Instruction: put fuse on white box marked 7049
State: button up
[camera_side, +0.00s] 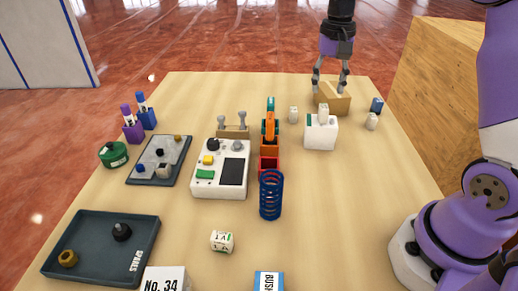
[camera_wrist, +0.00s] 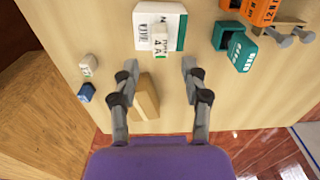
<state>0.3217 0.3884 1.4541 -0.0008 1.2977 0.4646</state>
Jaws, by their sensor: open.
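The white box (camera_side: 319,136) stands on the table's far right part. In the wrist view the white box (camera_wrist: 147,13) has a green side strip and dark print too small to read surely. The fuse, a small pale block (camera_side: 323,113), appears upright on top of the box; in the wrist view the fuse (camera_wrist: 160,40) shows dark marks like "4 A". My gripper (camera_side: 329,88) is open, behind the box, above a tan wooden block (camera_side: 332,103). In the wrist view the gripper (camera_wrist: 160,68) has its fingers spread and nothing between the tips.
A small white piece (camera_side: 371,121) and a blue one (camera_side: 376,105) lie right of the box. Teal, orange and red bins (camera_side: 270,125) stand left of it, with a blue coil (camera_side: 271,195) in front.

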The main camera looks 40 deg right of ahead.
aim_at(324, 106)
jog(key=s+a+r+n+t, duration=0.3)
jog(key=s+a+r+n, duration=0.2)
jog(key=s+a+r, duration=0.2)
jog(key=s+a+f+n+t, duration=0.2)
jog(key=s+a+f+n, duration=0.2)
jog(key=s, duration=0.2)
jog(key=shift+s+a+t, duration=0.15)
jog(key=shift+s+t, duration=0.15)
jog(key=shift+f, duration=0.1)
